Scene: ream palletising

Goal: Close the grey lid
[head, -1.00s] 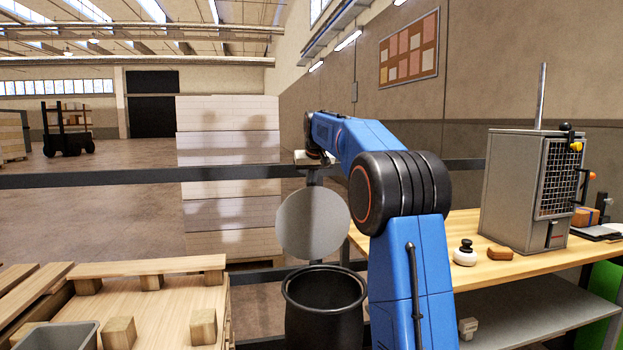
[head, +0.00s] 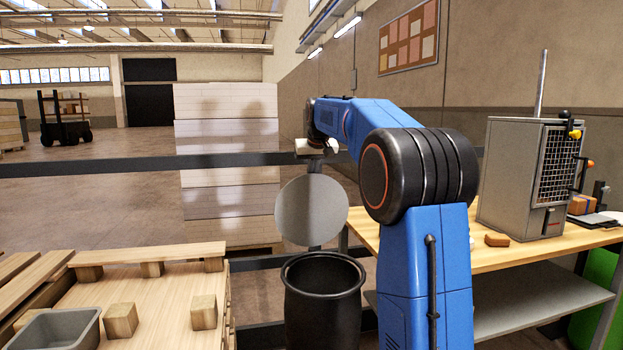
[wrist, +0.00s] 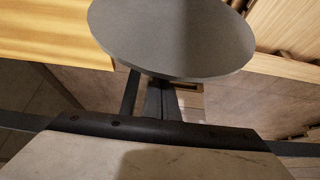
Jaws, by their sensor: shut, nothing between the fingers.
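The grey lid (head: 311,212) is a round disc standing upright, open, above the back of the black bin (head: 323,305). The bin's mouth is uncovered. In the wrist view the lid (wrist: 172,38) fills the top middle, seen at a slant. My gripper (head: 317,148) is shut and empty, at the end of the blue arm, above and behind the lid in the head view. It appears apart from the lid. A pale plate with a dark edge fills the bottom of the wrist view; the fingertips are not clear there.
A dark rail (head: 95,164) runs across behind the bin. A wooden pallet (head: 165,285) with a grey tray (head: 58,330) is at left. A workbench (head: 495,258) with a grey caged machine (head: 530,180) is at right. White stacked reams (head: 228,165) stand behind the rail.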

